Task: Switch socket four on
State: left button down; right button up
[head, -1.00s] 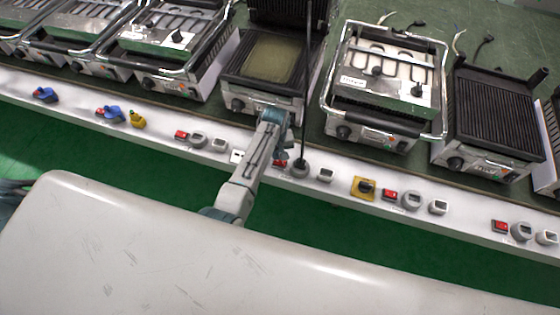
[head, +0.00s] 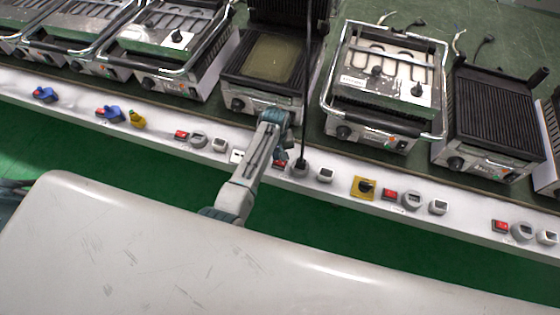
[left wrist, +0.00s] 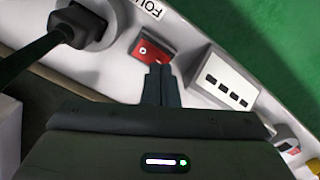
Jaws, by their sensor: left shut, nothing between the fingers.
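The red switch of socket four (left wrist: 150,50) sits in the left wrist view beside a label that starts "FOU" (left wrist: 149,8). The same red switch shows in the head view (head: 279,164), partly hidden by my gripper. My left gripper (left wrist: 160,70) is shut and empty, its fingertips at the switch's lower right edge. I cannot tell whether they touch it or which way the switch is set. The round grey socket (left wrist: 76,27) beside the switch holds a black plug with a cable; it also shows in the head view (head: 299,169). My right gripper is not in view.
A white box with several dark slots (left wrist: 226,82) sits on the other side of the switch. Other red switches (head: 390,195) and a yellow rotary switch (head: 364,188) line the white strip (head: 60,115). Grills (head: 265,70) stand behind it.

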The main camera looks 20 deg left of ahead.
pick_arm(q)
jog(key=shift+f+b, duration=0.45)
jog(key=shift+f, duration=0.4)
jog(key=shift+r, duration=0.1)
notch_tip(320, 180, up, 7)
jog(key=p, duration=0.8)
dwell(0.3)
dwell(0.5)
